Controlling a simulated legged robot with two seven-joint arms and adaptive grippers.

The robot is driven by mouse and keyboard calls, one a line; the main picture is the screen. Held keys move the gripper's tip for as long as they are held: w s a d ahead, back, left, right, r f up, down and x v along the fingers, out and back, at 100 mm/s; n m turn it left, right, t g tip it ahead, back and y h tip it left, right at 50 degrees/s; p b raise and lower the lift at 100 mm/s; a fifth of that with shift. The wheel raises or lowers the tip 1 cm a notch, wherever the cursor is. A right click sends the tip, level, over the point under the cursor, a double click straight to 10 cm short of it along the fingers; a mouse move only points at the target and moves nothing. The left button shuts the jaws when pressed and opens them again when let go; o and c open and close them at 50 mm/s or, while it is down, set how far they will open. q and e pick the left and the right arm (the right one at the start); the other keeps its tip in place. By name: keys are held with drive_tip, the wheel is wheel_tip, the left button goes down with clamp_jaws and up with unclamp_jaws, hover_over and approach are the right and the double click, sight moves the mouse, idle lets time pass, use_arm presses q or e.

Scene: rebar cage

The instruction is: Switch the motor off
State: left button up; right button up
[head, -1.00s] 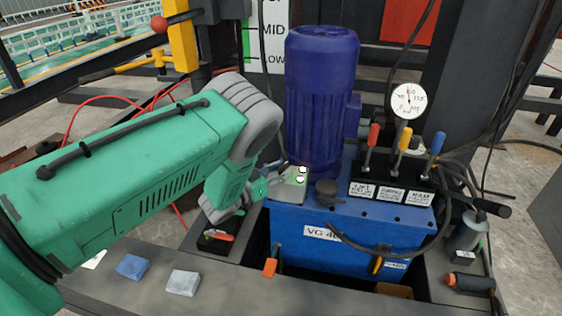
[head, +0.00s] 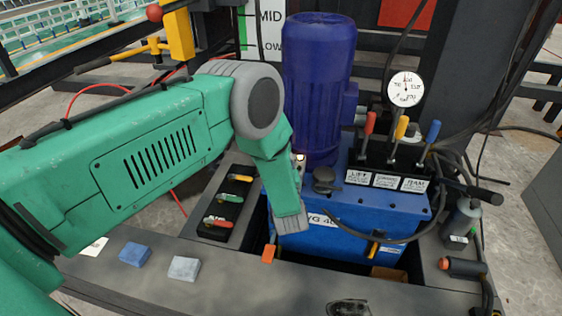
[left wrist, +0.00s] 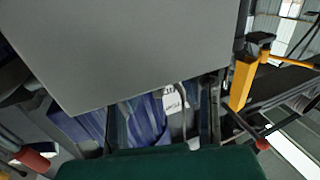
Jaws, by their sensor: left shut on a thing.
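The blue motor (head: 318,90) stands upright on the blue power unit (head: 390,215). In the head view my left arm crosses in front of the motor's lower left side, over the place of the small grey switch box; only a light spot (head: 300,158) shows past the arm. My left gripper's fingertips are hidden there behind my wrist. In the left wrist view my left gripper (left wrist: 160,112) has its dark fingers apart against a large grey block (left wrist: 150,45), which may be the switch box. The ribbed blue motor (left wrist: 140,120) shows beyond. My right gripper is out of view.
Red, yellow and blue levers (head: 400,128) and a gauge (head: 406,88) stand right of the motor. A black tray with coloured handles (head: 228,205) lies left of the power unit. Two sponge-like blocks (head: 135,254) lie on the front ledge. A hose crosses the unit's front.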

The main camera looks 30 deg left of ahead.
use_arm(q)
drive_tip(key=shift+d+f+n+g+y+b, duration=0.15)
drive_tip(key=shift+n+g+y+b, duration=0.25)
drive_tip(key=shift+n+g+y, duration=0.45)
drive_tip(key=shift+d+f+n+g+y+b, duration=0.1)
drive_tip(key=shift+n+g+y+b, duration=0.4)
drive_tip(key=shift+y, duration=0.45)
drive_tip(key=shift+n+g, duration=0.25)
drive_tip(key=o, duration=1.1)
drive_tip(key=shift+o, duration=0.2)
drive_tip(key=shift+r, duration=0.15)
drive_tip(key=shift+s+d, duration=0.1)
drive_tip(key=shift+d, duration=0.1)
drive_tip(key=v, duration=1.1)
drive_tip(key=shift+d, duration=0.25)
